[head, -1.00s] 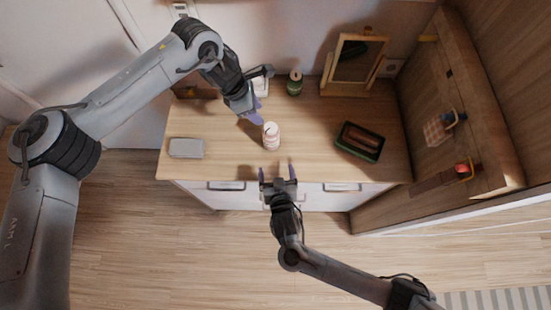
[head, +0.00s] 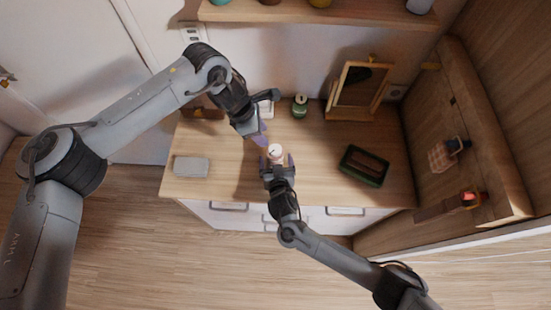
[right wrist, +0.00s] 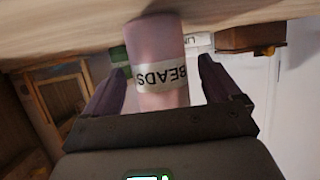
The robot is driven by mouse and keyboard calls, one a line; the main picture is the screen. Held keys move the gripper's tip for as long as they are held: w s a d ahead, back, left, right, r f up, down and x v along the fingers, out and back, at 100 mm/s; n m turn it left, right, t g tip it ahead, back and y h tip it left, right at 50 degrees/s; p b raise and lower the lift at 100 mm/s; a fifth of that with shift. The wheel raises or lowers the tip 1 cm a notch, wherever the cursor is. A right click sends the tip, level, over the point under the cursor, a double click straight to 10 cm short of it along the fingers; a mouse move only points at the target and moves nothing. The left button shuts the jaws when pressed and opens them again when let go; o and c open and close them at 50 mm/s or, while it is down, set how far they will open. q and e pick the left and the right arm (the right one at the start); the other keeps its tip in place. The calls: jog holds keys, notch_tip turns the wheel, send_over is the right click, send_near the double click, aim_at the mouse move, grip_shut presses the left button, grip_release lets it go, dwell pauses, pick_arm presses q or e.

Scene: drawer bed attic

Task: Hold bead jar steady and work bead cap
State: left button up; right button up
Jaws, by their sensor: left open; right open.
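The bead jar (head: 275,151) stands upright on the wooden dresser top, with a pale cap on top. In the right wrist view the pink jar (right wrist: 160,42) shows a white label reading BEADS, upside down, between the fingers. My right gripper (head: 277,162) is open, its fingers on either side of the jar, with gaps beside it. The right wrist view also shows its two purple fingers (right wrist: 156,88). My left gripper (head: 263,137) is open, just left of and behind the jar near cap height; whether it touches is unclear.
A grey flat box (head: 191,167) lies at the left of the dresser top (head: 225,180). A green tray (head: 364,167) lies to the right. A green jar (head: 299,106) and a framed mirror (head: 356,88) stand at the back. A shelf (head: 320,18) hangs above.

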jog(key=shift+w+a+f, duration=0.1)
jog(key=shift+w+f, duration=0.1)
jog(key=shift+w, duration=0.3)
